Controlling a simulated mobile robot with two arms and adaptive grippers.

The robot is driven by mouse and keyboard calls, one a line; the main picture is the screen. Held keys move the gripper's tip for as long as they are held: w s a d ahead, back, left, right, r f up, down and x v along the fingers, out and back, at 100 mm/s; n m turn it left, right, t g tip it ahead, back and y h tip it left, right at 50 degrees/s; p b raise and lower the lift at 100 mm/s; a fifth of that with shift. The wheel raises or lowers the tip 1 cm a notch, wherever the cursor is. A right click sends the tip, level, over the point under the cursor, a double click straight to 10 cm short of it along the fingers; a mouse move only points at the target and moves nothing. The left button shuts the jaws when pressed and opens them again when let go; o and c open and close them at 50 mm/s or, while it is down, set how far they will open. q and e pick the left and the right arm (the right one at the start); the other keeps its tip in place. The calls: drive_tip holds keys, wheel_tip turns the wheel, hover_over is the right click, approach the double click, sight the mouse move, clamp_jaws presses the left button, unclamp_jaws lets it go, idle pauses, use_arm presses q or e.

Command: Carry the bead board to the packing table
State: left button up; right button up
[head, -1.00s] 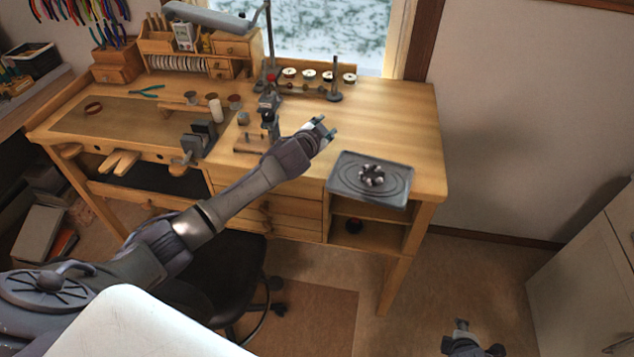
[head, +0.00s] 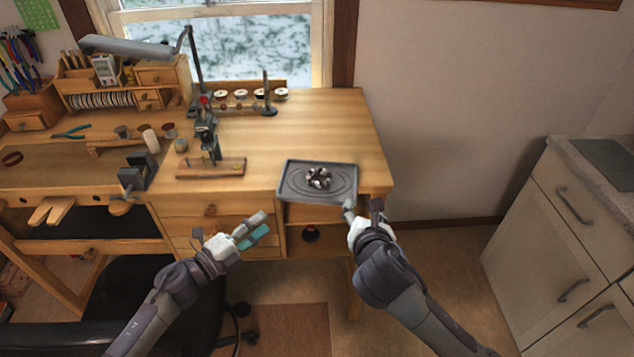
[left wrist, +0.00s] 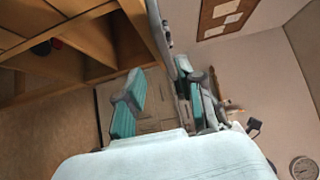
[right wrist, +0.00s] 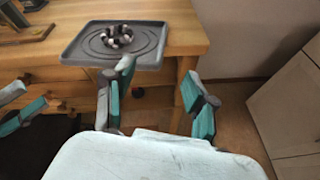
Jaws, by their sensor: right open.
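The bead board (head: 292,187) is a grey tray with curved grooves, lying at the front right edge of the wooden workbench. A clump of dark and pale beads (head: 319,178) sits in its middle. It also shows in the right wrist view (right wrist: 80,50). My right gripper (head: 362,207) is open and empty, just in front of and below the board's right front corner. My left gripper (head: 257,228) is open and empty in front of the bench drawers, left of and below the board. I cannot make out a packing table.
A small drill stand (head: 208,145) stands on the bench left of the board, with spools (head: 240,95) behind. The bench top (head: 335,125) behind the board is clear. A white cabinet (head: 565,210) stands at the right. A dark chair (head: 150,290) is below the left arm.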

sight(298, 195)
use_arm(q)
drive_tip(key=x, duration=1.3)
drive_tip(key=shift+w, duration=0.15)
use_arm(e)
drive_tip(key=x, duration=1.3)
drive_tip(key=shift+w+f, duration=0.1)
drive_tip(key=shift+f, duration=0.05)
use_arm(q)
clamp_jaws()
use_arm(e)
drive_tip(key=c, duration=0.8)
drive_tip(key=shift+c, duration=1.3)
use_arm(q)
drive_tip(key=shift+d, duration=0.1)
use_arm(e)
clamp_jaws()
